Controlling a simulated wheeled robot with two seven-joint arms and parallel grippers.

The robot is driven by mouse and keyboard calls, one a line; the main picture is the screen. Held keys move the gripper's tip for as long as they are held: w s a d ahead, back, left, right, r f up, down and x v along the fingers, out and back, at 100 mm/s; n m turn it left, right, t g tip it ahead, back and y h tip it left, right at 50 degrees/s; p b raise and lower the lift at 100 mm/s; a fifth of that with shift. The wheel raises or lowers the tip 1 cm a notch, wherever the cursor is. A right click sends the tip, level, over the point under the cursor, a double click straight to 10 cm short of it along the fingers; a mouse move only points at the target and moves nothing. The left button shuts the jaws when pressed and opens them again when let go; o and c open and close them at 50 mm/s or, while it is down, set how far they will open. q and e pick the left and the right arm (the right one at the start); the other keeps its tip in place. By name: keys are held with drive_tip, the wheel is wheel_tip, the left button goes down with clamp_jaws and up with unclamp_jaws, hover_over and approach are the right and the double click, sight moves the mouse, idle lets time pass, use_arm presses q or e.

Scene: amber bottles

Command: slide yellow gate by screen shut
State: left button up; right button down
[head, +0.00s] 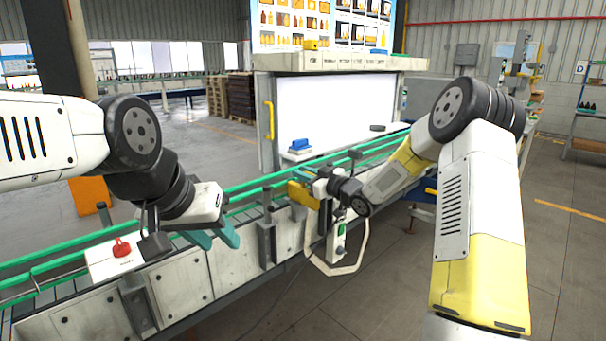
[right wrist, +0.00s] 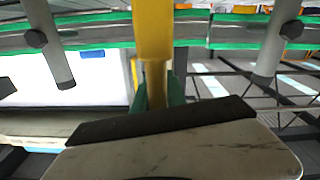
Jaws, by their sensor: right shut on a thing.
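The yellow gate (head: 302,195) is a yellow piece at the near side of the conveyor, in front of the white screen (head: 340,105). In the right wrist view it is a yellow bar (right wrist: 153,32) running down from the top. My right gripper (right wrist: 159,92) has its teal fingers on either side of the bar's narrower end and is shut on it. In the head view the right gripper (head: 318,188) is at the gate, its fingertips mostly hidden. My left gripper (head: 219,238) is open and empty beside the conveyor's near side, its teal fingers apart.
The conveyor (head: 180,265) with green rails runs diagonally across the view. A white box with a red button (head: 122,247) sits on its near edge at left. A blue-topped item (head: 299,146) stands by the screen. A yellow handle (head: 269,120) is on the screen's left post.

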drive_tip(key=shift+w+d+r, duration=0.1)
drive_tip(key=shift+w+d, duration=0.05)
drive_tip(key=shift+d, duration=0.05)
idle(0.6)
drive_tip(key=shift+x, duration=3.2)
drive_tip(key=c, duration=1.5)
unclamp_jaws()
drive_tip(key=shift+w, duration=0.1)
drive_tip(key=shift+o, duration=0.5)
drive_tip(key=shift+a, duration=0.15)
drive_tip(key=v, duration=0.8)
drive_tip(key=shift+a, duration=0.1)
